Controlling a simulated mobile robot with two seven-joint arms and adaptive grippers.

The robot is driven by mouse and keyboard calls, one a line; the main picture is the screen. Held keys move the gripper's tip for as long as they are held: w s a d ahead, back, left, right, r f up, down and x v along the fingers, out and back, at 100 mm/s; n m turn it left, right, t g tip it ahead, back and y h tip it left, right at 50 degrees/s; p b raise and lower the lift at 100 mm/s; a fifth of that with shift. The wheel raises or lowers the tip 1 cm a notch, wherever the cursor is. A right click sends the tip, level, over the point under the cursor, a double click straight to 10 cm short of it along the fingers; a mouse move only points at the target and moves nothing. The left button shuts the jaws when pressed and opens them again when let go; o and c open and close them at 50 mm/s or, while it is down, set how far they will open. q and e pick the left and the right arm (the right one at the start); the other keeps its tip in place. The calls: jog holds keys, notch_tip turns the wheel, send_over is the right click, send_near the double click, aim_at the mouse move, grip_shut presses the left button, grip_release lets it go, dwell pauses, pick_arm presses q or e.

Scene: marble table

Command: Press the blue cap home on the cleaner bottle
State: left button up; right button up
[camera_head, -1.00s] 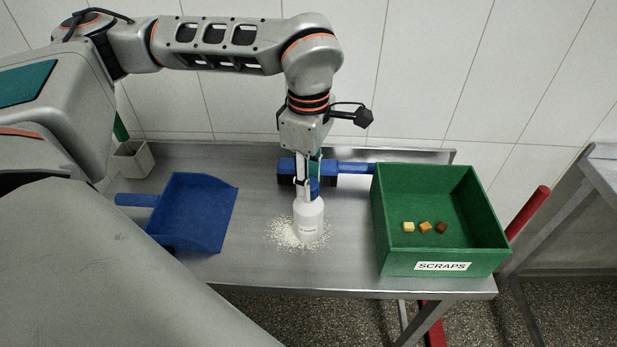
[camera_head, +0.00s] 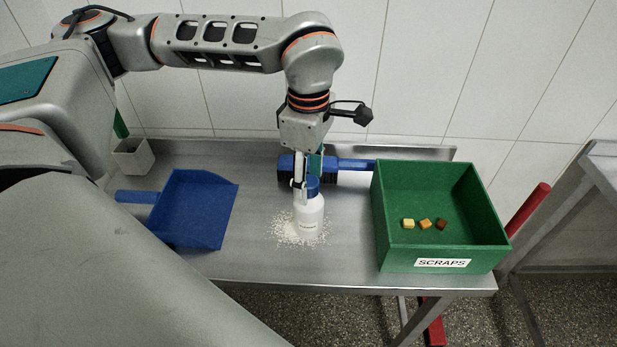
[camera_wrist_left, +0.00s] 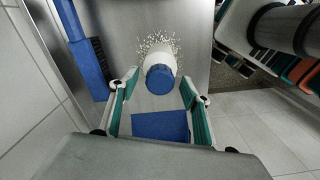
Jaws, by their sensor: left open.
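The white cleaner bottle (camera_head: 310,218) stands upright on the metal table (camera_head: 262,270). The blue cap (camera_head: 313,188) sits on top of its neck; I cannot tell whether a gap is left under it. In the left wrist view the cap (camera_wrist_left: 160,80) is seen from above, with the bottle (camera_wrist_left: 158,52) behind it. My left gripper (camera_head: 305,185) points down at the cap, and one finger partly covers the cap and bottle's left side. In the left wrist view its fingers (camera_wrist_left: 160,84) are open, one on each side of the cap with space between. My right gripper is not in view.
White crumbs (camera_head: 288,232) surround the bottle's base. A blue dustpan (camera_head: 200,212) lies to the left, and a blue brush (camera_head: 345,166) lies behind. A green SCRAPS crate (camera_head: 440,248) with three small cubes stands to the right. A grey cup (camera_head: 132,158) is back left.

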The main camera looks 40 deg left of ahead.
aim_at(309, 181)
pick_arm(q)
notch_tip(309, 181, up, 12)
dwell(0.4)
jog(key=shift+f, duration=0.15)
dwell(0.3)
